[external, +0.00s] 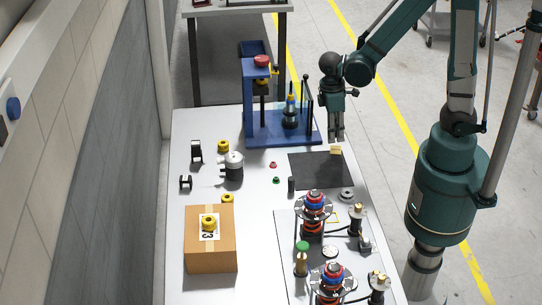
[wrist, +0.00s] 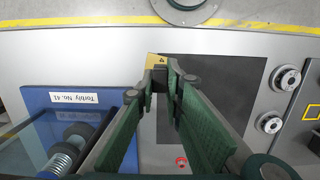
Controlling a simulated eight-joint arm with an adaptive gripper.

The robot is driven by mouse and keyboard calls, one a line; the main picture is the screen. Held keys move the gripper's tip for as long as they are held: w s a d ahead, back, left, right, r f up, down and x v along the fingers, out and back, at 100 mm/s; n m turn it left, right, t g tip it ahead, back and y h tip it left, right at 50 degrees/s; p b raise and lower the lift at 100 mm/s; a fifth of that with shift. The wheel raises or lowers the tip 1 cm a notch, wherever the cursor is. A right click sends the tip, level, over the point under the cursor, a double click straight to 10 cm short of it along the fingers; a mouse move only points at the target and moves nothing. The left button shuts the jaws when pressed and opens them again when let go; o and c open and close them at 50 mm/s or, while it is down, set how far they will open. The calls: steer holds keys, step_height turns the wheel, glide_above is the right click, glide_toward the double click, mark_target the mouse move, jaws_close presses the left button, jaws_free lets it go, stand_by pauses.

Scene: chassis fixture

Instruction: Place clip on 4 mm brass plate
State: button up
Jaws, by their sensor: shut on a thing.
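My gripper (external: 336,139) points down above the far right edge of the dark mat. In the wrist view its green fingers come together at the tips (wrist: 161,76), on a small dark piece, taken as the clip (wrist: 160,82), which is mostly hidden by the fingers. The brass plate (external: 336,150) is a small yellow piece at the mat's far edge, just below the gripper. It also shows in the wrist view (wrist: 153,60), right beyond the fingertips, with a dark mark on it. Whether the clip touches the plate cannot be told.
The dark mat (external: 318,172) is otherwise clear. A blue press fixture (external: 270,140) stands to the left. Two round grey parts (wrist: 287,78) lie beside the mat in the wrist view.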

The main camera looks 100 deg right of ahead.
mark_target(334, 150)
steer(key=shift+f+b, duration=0.4)
steer(key=shift+f, duration=1.7)
steer(key=shift+f, duration=0.2)
steer(key=o, duration=0.7)
steer(key=shift+c, duration=0.2)
steer(key=shift+r, duration=0.2)
step_height(334, 150, up, 12)
steer(key=w+p, duration=0.1)
steer(key=p, duration=0.1)
steer(key=shift+w, duration=0.15)
